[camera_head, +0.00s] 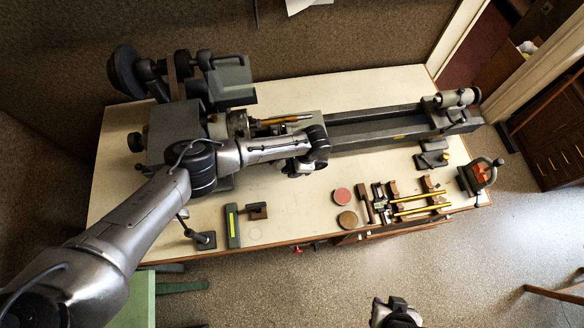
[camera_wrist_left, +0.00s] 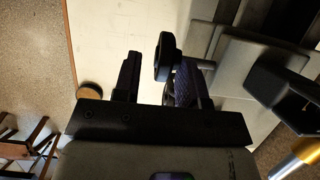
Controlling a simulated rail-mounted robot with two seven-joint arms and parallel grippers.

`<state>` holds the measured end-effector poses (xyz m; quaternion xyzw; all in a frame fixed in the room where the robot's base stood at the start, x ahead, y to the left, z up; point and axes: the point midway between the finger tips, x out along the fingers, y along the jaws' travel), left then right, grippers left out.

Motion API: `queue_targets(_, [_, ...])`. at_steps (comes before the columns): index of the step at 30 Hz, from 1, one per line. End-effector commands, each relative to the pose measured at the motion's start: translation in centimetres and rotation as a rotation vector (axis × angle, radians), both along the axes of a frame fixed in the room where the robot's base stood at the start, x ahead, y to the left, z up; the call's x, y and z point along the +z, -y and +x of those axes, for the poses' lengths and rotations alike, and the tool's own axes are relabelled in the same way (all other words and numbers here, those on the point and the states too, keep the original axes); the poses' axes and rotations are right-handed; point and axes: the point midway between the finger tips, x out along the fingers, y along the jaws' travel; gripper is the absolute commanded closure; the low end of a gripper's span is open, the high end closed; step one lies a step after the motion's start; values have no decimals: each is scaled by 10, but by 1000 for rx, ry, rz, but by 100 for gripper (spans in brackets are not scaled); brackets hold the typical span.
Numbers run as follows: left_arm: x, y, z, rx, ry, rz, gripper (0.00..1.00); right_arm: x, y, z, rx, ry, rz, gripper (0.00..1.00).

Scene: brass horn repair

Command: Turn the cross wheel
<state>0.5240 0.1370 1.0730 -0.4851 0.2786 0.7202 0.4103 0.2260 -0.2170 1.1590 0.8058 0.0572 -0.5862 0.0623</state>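My left gripper (camera_head: 303,168) is over the front of the lathe carriage in the head view. Its fingers are hidden there by the wrist. In the left wrist view the two dark fingers (camera_wrist_left: 158,80) stand apart, so the gripper is open. A dark, rounded part, seemingly the cross wheel (camera_wrist_left: 165,57), shows nearly edge-on between the fingertips, close to the right-hand finger. I cannot tell whether it touches that finger. In the head view the wheel is hidden under my gripper. My right gripper (camera_head: 395,312) is at the bottom edge, away from the bench; its fingers are unclear.
The lathe bed (camera_head: 375,126) runs right to the tailstock (camera_head: 455,98). Along the front of the cream bench (camera_head: 285,210) lie a red disc (camera_head: 342,196), a brown disc (camera_head: 347,220), a green block (camera_head: 232,226) and several small tools. A vise (camera_head: 480,174) stands at the right edge.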

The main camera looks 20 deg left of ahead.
Motion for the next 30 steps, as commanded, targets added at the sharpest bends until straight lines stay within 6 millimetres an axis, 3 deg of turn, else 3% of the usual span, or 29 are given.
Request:
queue_targets(12, [74,27,16,-3,4,-5,62,-15,0,0,0,-1,0,62])
queue_targets(18, [100,36,21,-2,2,-3,62,-19,0,0,0,-1,0,62])
queue_targets(30, [116,41,24,-2,1,-3,62,-21,0,0,0,-1,0,62])
